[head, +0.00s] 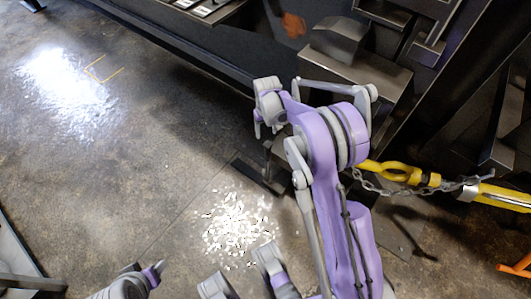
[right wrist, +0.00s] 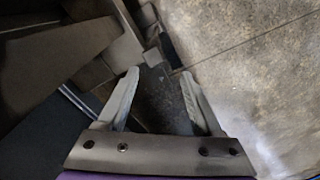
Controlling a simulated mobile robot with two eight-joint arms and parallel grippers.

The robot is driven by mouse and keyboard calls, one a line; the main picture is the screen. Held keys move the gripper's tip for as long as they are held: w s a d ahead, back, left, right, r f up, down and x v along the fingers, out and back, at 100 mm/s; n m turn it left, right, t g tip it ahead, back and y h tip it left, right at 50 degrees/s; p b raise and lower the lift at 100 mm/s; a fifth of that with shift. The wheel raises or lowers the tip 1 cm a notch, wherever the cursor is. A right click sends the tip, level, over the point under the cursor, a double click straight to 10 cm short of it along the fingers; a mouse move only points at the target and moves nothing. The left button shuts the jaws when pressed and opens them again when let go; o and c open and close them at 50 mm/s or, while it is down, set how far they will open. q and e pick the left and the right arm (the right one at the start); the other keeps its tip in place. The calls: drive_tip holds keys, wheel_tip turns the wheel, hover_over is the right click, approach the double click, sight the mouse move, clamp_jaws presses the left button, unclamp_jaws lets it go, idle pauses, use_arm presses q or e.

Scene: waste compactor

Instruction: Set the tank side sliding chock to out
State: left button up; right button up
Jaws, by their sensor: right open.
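My right gripper (head: 266,132) is open, beside the dark machine's lower edge in the head view. In the right wrist view its two grey fingers (right wrist: 160,75) are apart, with nothing held between them. Beyond and between the fingers lies a dark grey bar (right wrist: 155,100), with a small grey block (right wrist: 152,57) past its far end. In the head view a dark flat piece (head: 258,178) lies low near the floor below the gripper. I cannot tell for sure which of these parts is the sliding chock. My right arm hides part of this area.
A yellow eye fitting (head: 395,171) with a chain (head: 365,186) and a yellow bar (head: 505,196) are right of my arm. A boxy metal housing (head: 340,40) juts from the machine above. The concrete floor to the left is open.

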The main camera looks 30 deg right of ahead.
drive_tip(key=b, duration=0.1)
hover_over(268, 148)
drive_tip(key=w, duration=0.1)
drive_tip(key=f, duration=0.3)
drive_tip(key=d+f, duration=0.1)
drive_tip(key=f, duration=0.1)
drive_tip(key=shift+w+f, duration=0.2)
drive_tip(key=shift+f, duration=0.05)
wheel_tip(268, 148, down, 10)
drive_tip(key=b, duration=0.2)
drive_tip(key=shift+a+f+b, duration=0.1)
drive_tip(key=shift+b, duration=0.2)
clamp_jaws()
idle(0.5)
